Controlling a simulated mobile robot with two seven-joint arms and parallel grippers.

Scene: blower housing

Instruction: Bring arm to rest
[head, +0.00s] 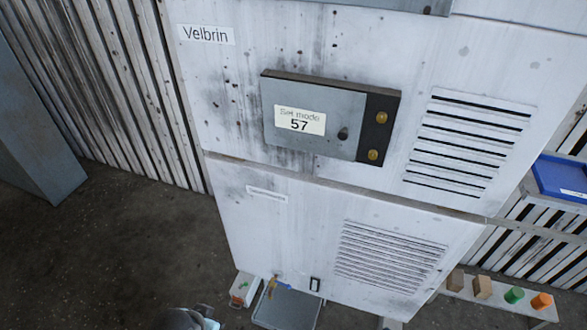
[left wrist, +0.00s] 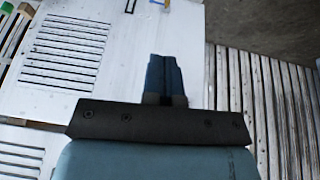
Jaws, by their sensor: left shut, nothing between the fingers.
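My left gripper (left wrist: 166,62) shows in the left wrist view with its two dark blue fingers together and nothing between them. Behind it are the white housing's lower panel and the slatted wall, with no visible contact. In the head view, a rounded grey part of my own arm (head: 190,318) shows at the bottom edge; its fingers are not visible there. The white blower housing (head: 225,90) fills the middle of the head view, marked "Velbrin". Its grey control box (head: 340,130) reads "Set mode 57" and has two yellow buttons. My right gripper is in neither view.
A grey tray (head: 288,308) and a small white box (head: 243,290) sit below the housing. A ledge (head: 455,291) at lower right carries wooden blocks and green and orange pieces. A blue bin (head: 560,178) is at right. The floor (head: 110,240) at left is clear.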

